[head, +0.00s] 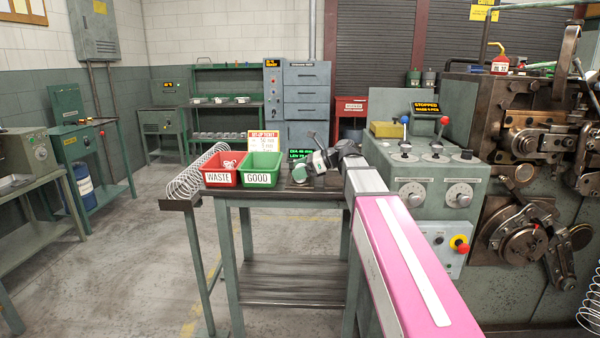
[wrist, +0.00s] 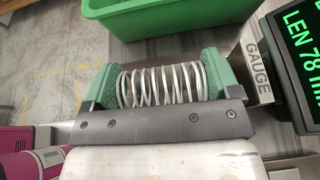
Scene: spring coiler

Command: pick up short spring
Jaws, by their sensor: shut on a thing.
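The short spring (wrist: 160,86) is a silvery wire coil lying crosswise between the green jaw pads of my gripper (wrist: 162,84) in the wrist view. The pads press on its two ends, so my gripper is shut on it. In the head view my gripper (head: 322,160) is over the right part of the small table (head: 285,201), close to the gauge display (head: 298,154). The spring cannot be made out clearly there. In the wrist view I cannot tell whether the spring is touching the surface below.
The green GOOD bin (head: 263,167) and red WASTE bin (head: 222,171) stand on the table, left of my gripper. A long spring coil (head: 198,172) lies on a rack at the table's left. The gauge (wrist: 258,66) is just right of the spring. The coiling machine (head: 430,190) stands at right.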

